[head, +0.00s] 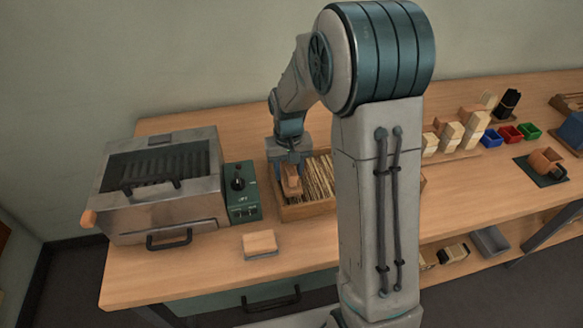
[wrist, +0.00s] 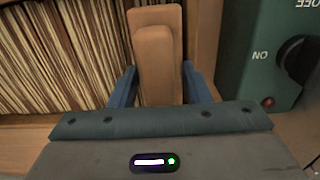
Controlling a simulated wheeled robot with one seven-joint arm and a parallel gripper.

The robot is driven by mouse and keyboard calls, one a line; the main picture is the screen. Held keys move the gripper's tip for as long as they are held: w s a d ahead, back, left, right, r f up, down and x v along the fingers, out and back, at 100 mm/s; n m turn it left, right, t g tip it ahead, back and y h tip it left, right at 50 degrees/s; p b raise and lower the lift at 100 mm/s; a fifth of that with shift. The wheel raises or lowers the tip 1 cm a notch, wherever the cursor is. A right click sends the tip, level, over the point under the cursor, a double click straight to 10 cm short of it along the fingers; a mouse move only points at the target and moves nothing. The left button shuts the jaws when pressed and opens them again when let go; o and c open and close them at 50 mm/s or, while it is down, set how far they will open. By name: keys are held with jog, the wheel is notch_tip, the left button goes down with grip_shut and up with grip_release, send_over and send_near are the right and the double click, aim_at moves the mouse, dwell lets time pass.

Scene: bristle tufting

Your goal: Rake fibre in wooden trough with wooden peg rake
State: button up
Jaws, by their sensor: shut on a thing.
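The wooden trough (head: 305,211) stands on the bench, with pale and dark fibre (head: 319,178) lying in it as thin strands. My gripper (head: 288,166) is over the trough's left end, pointing down. It is shut on the brown wooden peg rake (head: 291,181), held between its blue fingers. In the wrist view the rake (wrist: 157,60) stands between the fingers, and the fibre (wrist: 60,55) lies to its left. The rake's pegs are hidden, so I cannot tell whether they touch the fibre. My arm hides the trough's right part in the head view.
A green control box (head: 241,191) with a black knob stands close left of the trough, beside a metal machine (head: 160,185). A wooden block on a grey base (head: 260,244) lies in front. Wood blocks (head: 450,135) and coloured bins (head: 511,134) stand right. The front bench strip is mostly clear.

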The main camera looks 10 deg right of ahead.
jog(key=shift+r+p, duration=3.2)
jog(key=shift+r, duration=1.3)
